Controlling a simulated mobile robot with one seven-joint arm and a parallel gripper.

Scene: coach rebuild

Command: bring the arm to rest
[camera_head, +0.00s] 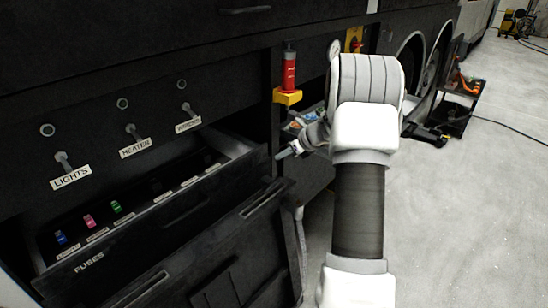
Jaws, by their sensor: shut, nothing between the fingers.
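My arm rises from the bottom of the head view, right of centre, with its white and dark links bent at the top. My gripper (283,154) shows at the end of the arm, pointing left. It is shut and empty, close to the right end of the open fuse drawer (262,200). From this view I cannot tell whether it touches the drawer or is apart from it. Part of the wrist is hidden behind the arm's upper link.
The drawer labelled FUSES holds blue, pink and green fuses (116,207). Above are switches labelled LIGHTS (64,162), HEATER (133,133) and another. A red cylinder (289,70) stands in a yellow holder (287,97). A dark cart (459,95) stands behind right.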

